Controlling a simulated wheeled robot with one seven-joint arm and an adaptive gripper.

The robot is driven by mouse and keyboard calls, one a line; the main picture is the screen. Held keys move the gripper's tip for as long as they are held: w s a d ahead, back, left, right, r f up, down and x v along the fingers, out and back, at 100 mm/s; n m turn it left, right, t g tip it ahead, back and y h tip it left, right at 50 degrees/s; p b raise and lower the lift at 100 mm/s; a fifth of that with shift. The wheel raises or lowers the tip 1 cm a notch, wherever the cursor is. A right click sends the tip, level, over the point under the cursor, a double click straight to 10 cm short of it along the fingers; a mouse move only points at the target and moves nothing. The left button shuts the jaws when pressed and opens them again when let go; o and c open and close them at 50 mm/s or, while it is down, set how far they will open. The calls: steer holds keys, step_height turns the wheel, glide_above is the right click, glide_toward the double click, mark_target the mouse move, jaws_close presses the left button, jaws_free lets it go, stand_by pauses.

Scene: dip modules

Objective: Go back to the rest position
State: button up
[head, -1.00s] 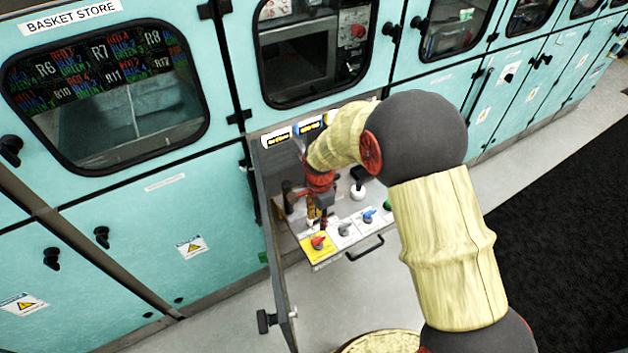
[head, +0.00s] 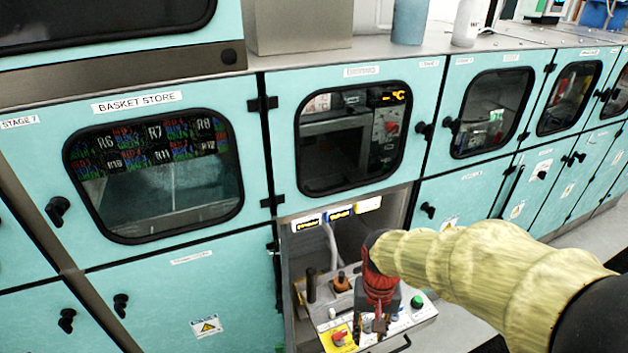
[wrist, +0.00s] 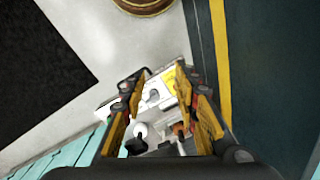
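My gripper (head: 376,325) hangs over the pulled-out control panel (head: 425,318) in the head view, with my arm coming in from the right. In the wrist view my gripper (wrist: 156,78) has its two orange-sided fingers apart, with nothing held between them. The panel's knobs show below and between the fingers, including a white round knob (wrist: 140,130). Whether the fingertips touch anything on the panel is unclear.
The panel bears a red knob on a yellow plate (head: 340,336), a green button (head: 417,301) and a black lever (head: 311,285). Teal cabinets (head: 190,290) with windows stand behind and to the left. Open floor and a dark mat (wrist: 40,70) lie beyond the panel.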

steer(key=s+d+r+t, duration=0.3)
steer(key=s+r, duration=0.2)
steer(key=r, duration=0.4)
steer(key=s+d+r+n+t, duration=0.1)
steer(key=s+d+r+t, duration=0.2)
steer(key=r, duration=0.6)
steer(key=s, duration=0.2)
steer(key=shift+s+r, duration=0.35)
steer(key=shift+s, duration=0.05)
